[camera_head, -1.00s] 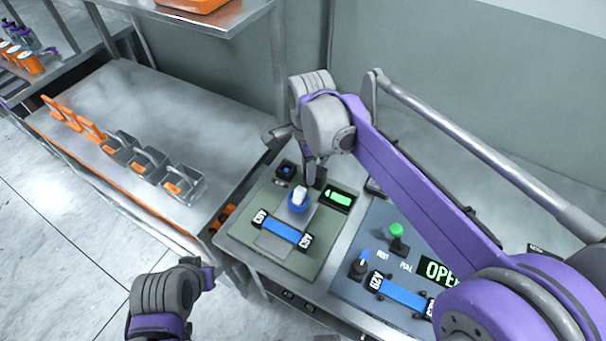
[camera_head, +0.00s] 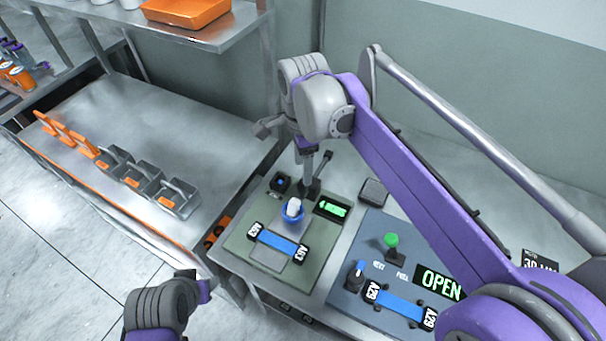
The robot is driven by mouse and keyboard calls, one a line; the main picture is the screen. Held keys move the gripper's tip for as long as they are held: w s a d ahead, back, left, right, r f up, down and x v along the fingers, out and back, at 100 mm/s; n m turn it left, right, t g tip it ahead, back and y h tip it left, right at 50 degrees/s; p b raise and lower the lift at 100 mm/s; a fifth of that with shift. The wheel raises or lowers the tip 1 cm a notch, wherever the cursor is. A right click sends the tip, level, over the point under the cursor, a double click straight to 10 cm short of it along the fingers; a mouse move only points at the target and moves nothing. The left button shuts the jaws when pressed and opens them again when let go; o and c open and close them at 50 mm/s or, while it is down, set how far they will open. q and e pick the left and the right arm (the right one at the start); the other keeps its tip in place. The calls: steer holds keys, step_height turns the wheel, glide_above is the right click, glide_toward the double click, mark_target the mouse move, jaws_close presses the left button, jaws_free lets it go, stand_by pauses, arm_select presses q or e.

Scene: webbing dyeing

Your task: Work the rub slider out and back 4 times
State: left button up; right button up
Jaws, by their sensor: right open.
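The rub slider, a blue base with a white grip (camera_head: 293,209), stands upright on the green-grey panel (camera_head: 240,245). It is just behind a blue webbing strip (camera_head: 278,243) with black A63 end tags. My right gripper (camera_head: 288,147) is open and empty, above and behind the slider and apart from it. A dark lever (camera_head: 318,178) stands close to its fingers. My left arm's end (camera_head: 190,290) shows at the lower left, well away from the panel; its fingers cannot be made out.
A blue-grey panel (camera_head: 350,300) to the right has a green knob (camera_head: 391,240), a blue-topped knob (camera_head: 356,272), an A29 strip and an OPEN display (camera_head: 440,283). A shelf with an orange tray (camera_head: 187,12) is above.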

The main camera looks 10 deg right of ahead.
step_height(320, 180, up, 5)
steer(key=shift+r, duration=0.1)
stand_by(0.7)
